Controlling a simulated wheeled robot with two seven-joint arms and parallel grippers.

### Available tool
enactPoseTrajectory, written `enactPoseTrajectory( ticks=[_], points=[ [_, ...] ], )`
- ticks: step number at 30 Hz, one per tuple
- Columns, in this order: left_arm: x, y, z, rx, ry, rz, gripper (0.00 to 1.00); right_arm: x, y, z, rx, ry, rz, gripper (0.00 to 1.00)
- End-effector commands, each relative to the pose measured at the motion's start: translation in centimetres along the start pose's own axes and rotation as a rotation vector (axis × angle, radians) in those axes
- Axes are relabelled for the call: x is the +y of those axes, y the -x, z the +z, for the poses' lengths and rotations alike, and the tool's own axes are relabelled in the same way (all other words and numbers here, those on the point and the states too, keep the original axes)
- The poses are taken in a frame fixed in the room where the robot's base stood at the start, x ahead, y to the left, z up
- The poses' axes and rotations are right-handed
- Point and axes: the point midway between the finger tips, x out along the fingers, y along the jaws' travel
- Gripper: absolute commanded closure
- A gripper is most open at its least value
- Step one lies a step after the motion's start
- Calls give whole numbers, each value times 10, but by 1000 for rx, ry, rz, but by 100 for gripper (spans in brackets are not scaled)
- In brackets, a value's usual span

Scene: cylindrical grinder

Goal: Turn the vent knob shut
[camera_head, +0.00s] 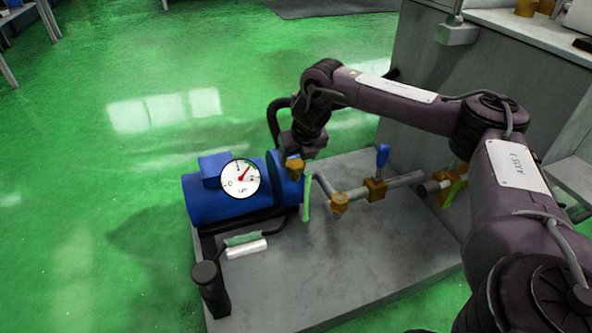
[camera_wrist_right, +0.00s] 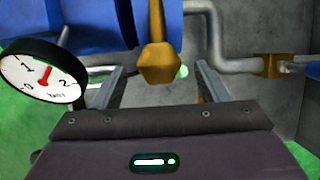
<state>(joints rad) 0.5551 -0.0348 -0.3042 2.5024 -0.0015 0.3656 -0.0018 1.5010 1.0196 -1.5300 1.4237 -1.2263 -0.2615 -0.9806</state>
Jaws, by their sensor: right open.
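A brass fitting with a faceted end, which looks like the vent knob (camera_wrist_right: 160,64), is on the blue compressor in the right wrist view. It also shows in the head view (camera_head: 295,166), just below my right gripper. My right gripper (camera_wrist_right: 164,80) is open, with one finger on each side of the knob and a visible gap on both sides. In the head view my right gripper (camera_head: 303,142) is above the right end of the blue tank (camera_head: 225,205); its fingertips are hard to make out there. My left gripper is not in view.
A round pressure gauge (camera_head: 240,179) with a red needle is left of the knob. A pipe (camera_head: 408,180) with a blue-handled valve (camera_head: 382,158) runs to the right. A black cylinder (camera_head: 210,285) stands at the front left of the grey base plate (camera_head: 370,270). A grey cabinet is behind.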

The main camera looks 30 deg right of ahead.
Motion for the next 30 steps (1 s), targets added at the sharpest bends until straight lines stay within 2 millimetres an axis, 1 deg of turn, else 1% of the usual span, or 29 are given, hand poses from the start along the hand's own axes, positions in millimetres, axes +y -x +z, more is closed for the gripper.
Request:
enactPoseTrajectory(
  ticks=[1, 6, 10, 18, 28, 30],
  points=[
    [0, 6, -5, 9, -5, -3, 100, 0, -14, -2, -1, 0, -1, 32],
    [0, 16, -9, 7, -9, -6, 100, 1, -34, -1, -1, -1, 1, 32],
    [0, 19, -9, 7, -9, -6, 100, 1, -40, 0, -3, -1, 2, 32],
    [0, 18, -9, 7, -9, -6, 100, 1, -40, 1, -3, 0, 2, 32],
    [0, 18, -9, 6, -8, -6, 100, 1, -40, 1, -2, -1, 1, 75],
    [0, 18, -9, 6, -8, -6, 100, 1, -40, 1, -2, -1, 1, 77]
  ],
)
